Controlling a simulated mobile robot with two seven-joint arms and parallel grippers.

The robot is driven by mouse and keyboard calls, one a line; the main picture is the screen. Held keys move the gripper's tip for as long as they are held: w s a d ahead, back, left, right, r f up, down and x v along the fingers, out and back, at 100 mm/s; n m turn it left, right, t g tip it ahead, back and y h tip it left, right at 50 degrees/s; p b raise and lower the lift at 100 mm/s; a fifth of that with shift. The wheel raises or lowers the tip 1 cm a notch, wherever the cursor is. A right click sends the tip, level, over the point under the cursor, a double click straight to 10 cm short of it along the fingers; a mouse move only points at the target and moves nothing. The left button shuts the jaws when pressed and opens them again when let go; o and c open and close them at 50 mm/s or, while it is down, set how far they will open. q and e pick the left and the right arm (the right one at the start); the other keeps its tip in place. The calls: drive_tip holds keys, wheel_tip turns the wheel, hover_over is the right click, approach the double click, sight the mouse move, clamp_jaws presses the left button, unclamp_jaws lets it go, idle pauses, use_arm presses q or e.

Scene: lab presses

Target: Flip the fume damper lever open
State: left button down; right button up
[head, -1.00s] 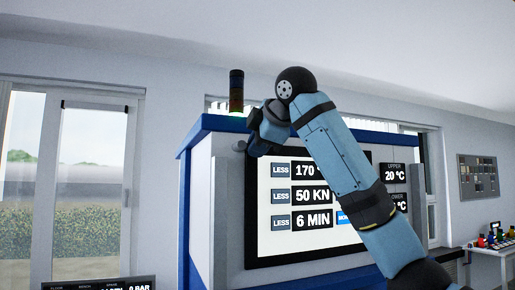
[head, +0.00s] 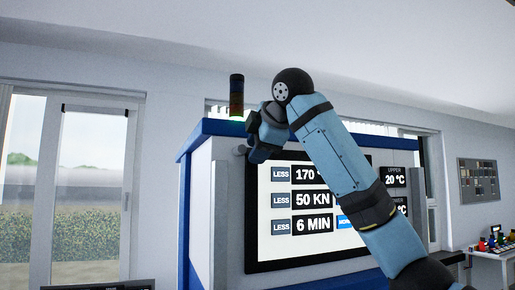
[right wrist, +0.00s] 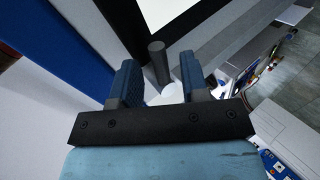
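A dark grey cylindrical lever (right wrist: 158,62) stands out from the press front in the right wrist view. It lies between the two blue fingers of my right gripper (right wrist: 159,76), which are apart, with a visible gap on at least one side. A pale round piece (right wrist: 169,93) shows by its base. In the head view my right gripper (head: 259,150) is at the upper left corner of the blue and white press (head: 200,190). A small grey knob end (head: 241,149) shows just left of it; the rest is hidden. My left gripper is not in view.
The press has a screen (head: 265,245) with settings, partly covered by my right arm. A signal tower (head: 236,97) stands on the press top, close to the gripper. A side table (head: 490,250) with colored items is at the right. Free air lies left of the press.

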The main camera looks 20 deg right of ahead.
drive_tip(key=b+v, duration=0.3)
drive_tip(key=v, duration=1.1)
drive_tip(key=shift+b, duration=0.35)
drive_tip(key=shift+a, duration=0.1)
drive_tip(key=shift+f, duration=0.1)
